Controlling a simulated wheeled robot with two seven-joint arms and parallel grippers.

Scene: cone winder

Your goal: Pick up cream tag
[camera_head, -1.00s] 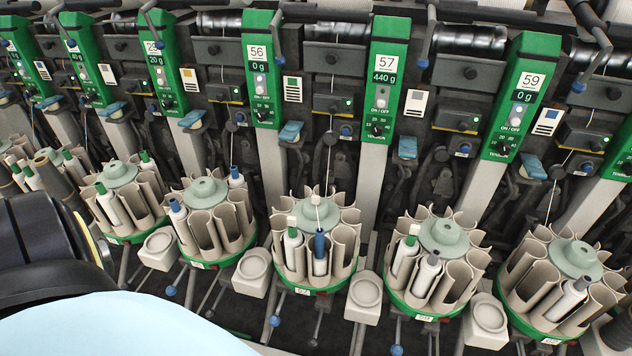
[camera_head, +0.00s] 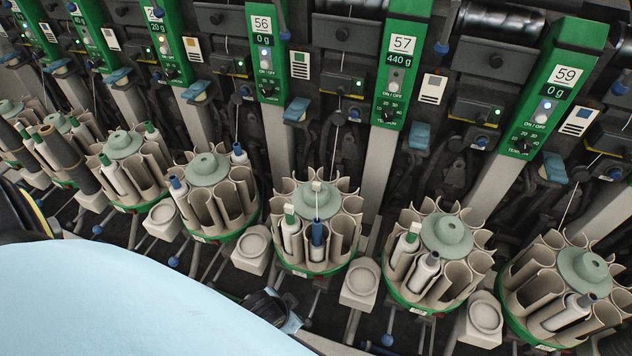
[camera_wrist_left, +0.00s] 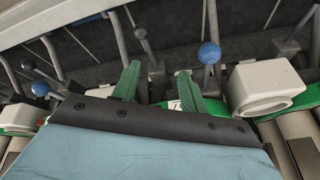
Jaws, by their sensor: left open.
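Two small cream pieces that could be the cream tag show in the head view. One cream piece (camera_head: 316,186) is at the top of the middle carousel, by the thread. Another cream piece (camera_head: 414,229) caps a bobbin in the carousel to its right. I cannot tell which is the tag. My left gripper (camera_wrist_left: 157,70) is open in the left wrist view, its two green fingers apart with nothing held between them. It is low, near the carousels' bases; no cream tag is recognisable in that view. My right gripper is not in view.
The middle carousel (camera_head: 318,267) holds white and blue bobbins, one with a green tag (camera_head: 289,210). A pale cup holder (camera_head: 361,285) stands beside it. In the wrist view, a pale holder (camera_wrist_left: 262,88) and blue-knobbed lever (camera_wrist_left: 209,53) are close to the fingers.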

